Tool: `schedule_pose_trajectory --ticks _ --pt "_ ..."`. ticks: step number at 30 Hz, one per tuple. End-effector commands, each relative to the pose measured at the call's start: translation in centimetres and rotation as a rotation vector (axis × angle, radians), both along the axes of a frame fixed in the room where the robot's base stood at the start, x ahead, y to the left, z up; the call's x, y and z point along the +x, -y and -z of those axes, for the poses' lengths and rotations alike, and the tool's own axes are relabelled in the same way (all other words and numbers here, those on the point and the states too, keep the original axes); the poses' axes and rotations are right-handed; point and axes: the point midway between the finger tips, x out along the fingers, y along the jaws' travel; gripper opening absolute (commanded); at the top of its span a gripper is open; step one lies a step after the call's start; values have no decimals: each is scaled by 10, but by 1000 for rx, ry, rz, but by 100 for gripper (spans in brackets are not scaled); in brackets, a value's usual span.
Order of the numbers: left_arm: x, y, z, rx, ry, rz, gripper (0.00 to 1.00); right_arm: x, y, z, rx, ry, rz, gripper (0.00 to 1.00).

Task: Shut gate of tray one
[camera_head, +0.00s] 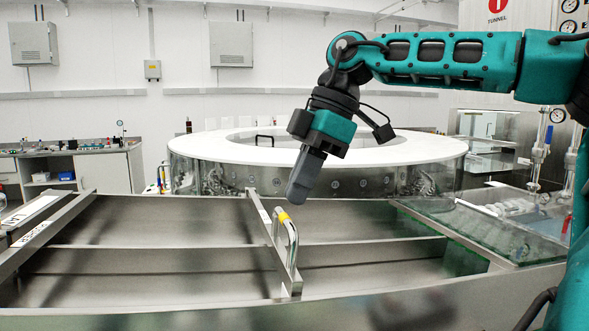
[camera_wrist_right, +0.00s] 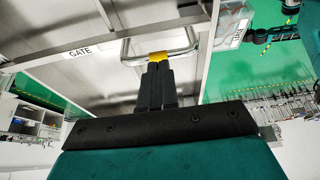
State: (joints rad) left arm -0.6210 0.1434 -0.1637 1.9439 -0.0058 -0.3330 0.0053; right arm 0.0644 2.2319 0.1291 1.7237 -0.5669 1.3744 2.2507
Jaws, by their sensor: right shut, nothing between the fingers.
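The gate (camera_head: 270,238) is a narrow steel bar across the middle of the open steel tray (camera_head: 140,262). Its upright loop handle (camera_head: 293,243) has a yellow band at the upper end. In the wrist view the handle (camera_wrist_right: 190,50) spans above my fingers, with its yellow band at the fingertips. My right gripper (camera_head: 297,198) is shut and empty, pointing down just above and behind the yellow band. In the wrist view the shut fingers of my right gripper (camera_wrist_right: 157,68) overlap the band's lower edge; I cannot tell whether they touch. My left gripper is out of view.
A large round washer (camera_head: 320,150) with a white top stands behind the tray. A glass-covered section (camera_head: 480,228) with pipes adjoins the tray at right. A labelled steel rail (camera_head: 45,232) borders it at left. The tray is empty on both sides of the gate.

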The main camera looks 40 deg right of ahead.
Motion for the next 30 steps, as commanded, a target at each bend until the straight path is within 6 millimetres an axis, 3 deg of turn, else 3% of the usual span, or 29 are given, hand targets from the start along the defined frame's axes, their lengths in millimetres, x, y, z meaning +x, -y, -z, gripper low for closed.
schedule_pose_trajectory --ticks 1,3,15,21,30 --pt "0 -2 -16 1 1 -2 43 0 4 -17 1 5 1 0" --pt "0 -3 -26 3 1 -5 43 1 10 -27 1 9 0 0" --pt "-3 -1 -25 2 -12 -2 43 -15 40 -98 0 13 1 0" --pt "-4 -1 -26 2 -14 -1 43 -18 44 -109 1 13 0 0" --pt "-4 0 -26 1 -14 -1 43 -18 44 -110 1 13 -1 0"
